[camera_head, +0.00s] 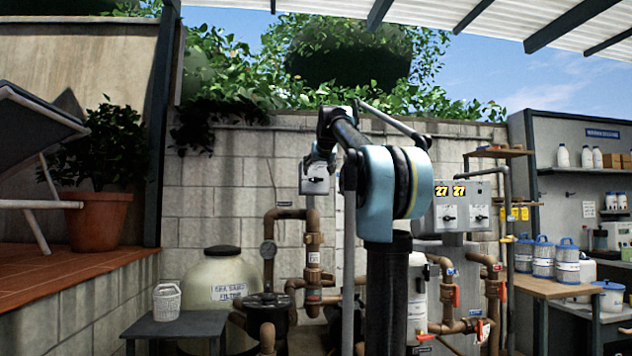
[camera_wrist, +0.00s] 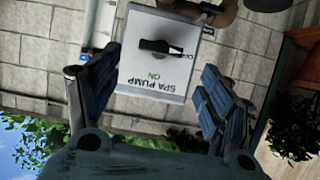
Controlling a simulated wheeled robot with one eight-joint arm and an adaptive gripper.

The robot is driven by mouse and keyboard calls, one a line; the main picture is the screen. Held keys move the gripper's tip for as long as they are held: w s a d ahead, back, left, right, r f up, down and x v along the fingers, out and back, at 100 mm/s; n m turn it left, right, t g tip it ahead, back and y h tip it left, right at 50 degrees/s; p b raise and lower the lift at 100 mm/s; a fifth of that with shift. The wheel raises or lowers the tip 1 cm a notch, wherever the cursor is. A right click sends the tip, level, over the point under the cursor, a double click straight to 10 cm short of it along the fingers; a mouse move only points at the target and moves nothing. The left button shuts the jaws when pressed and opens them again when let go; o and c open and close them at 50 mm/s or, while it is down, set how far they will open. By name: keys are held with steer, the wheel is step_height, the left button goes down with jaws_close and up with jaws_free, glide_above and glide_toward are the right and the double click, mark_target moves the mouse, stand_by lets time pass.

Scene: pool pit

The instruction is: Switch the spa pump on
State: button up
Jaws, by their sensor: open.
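The box also shows in the head view (camera_head: 316,187), partly behind my arm. My gripper (camera_wrist: 158,66) is open and empty, its two blue-padded fingers spread either side of the panel, apart from the knob. In the head view its fingers are largely hidden by my arm.
A second grey box with two switches and yellow "27" displays (camera_head: 449,205) is to the right. Brown pipes (camera_head: 312,250) with a gauge run below the spa box. A sand filter (camera_head: 222,280) and a small table (camera_head: 175,328) with a white basket stand at lower left.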

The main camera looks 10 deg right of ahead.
mark_target(316, 178)
steer(key=x, duration=0.6)
steer(key=shift+w+f, duration=0.2)
steer(key=shift+w, duration=0.15)
steer(key=c, duration=1.1)
